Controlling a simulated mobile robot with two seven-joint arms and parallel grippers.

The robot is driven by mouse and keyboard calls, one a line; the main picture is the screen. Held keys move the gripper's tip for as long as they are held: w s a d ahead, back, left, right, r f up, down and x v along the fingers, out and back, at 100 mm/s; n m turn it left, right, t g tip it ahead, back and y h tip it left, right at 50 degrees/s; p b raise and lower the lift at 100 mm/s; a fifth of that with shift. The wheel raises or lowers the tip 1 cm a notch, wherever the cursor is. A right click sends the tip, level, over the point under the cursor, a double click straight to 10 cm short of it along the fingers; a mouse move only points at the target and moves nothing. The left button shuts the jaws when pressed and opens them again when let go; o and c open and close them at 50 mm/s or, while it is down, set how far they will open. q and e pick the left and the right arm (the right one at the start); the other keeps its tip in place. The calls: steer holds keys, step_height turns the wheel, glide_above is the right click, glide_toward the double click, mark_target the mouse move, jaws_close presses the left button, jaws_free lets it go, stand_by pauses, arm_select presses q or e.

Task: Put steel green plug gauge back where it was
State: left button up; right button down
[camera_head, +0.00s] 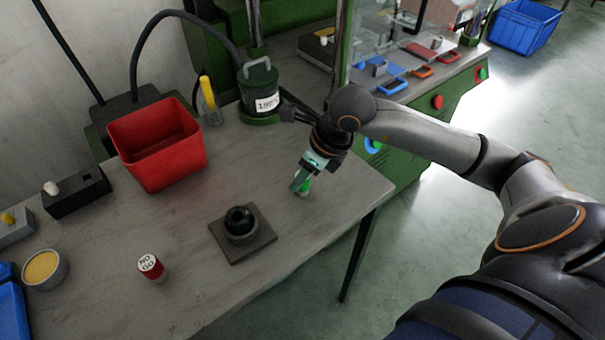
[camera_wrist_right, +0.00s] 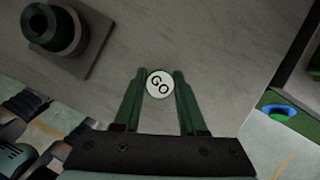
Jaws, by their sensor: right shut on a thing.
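The steel green plug gauge shows in the right wrist view as a round white top marked GO (camera_wrist_right: 160,85), between the two green fingers of my right gripper (camera_wrist_right: 161,92). In the head view a small green and white part of the gauge (camera_head: 304,186) shows at the fingertips of my right gripper (camera_head: 301,183), above or on the right part of the grey table. I cannot tell whether its base touches the table. My right gripper is shut on the gauge. My left gripper is not in view.
A dark socket on a square plate (camera_head: 241,227) stands left of my right gripper. A red NO GO gauge (camera_head: 151,267) stands at the front left. A red bin (camera_head: 160,147) and a green pot (camera_head: 260,95) stand behind. The table's right edge is close.

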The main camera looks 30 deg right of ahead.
steer(key=shift+f, duration=0.1)
steer(key=shift+f+b, duration=0.15)
steer(key=shift+b, duration=0.15)
steer(key=shift+c, duration=2.3)
jaws_free()
steer(key=shift+s+d+r+p, duration=0.1)
steer(key=shift+r+p, duration=0.25)
steer(key=shift+r, duration=0.25)
steer(key=v, duration=1.1)
steer(key=shift+r+p, duration=0.15)
steer(key=shift+p, duration=0.25)
steer(key=shift+s, duration=0.1)
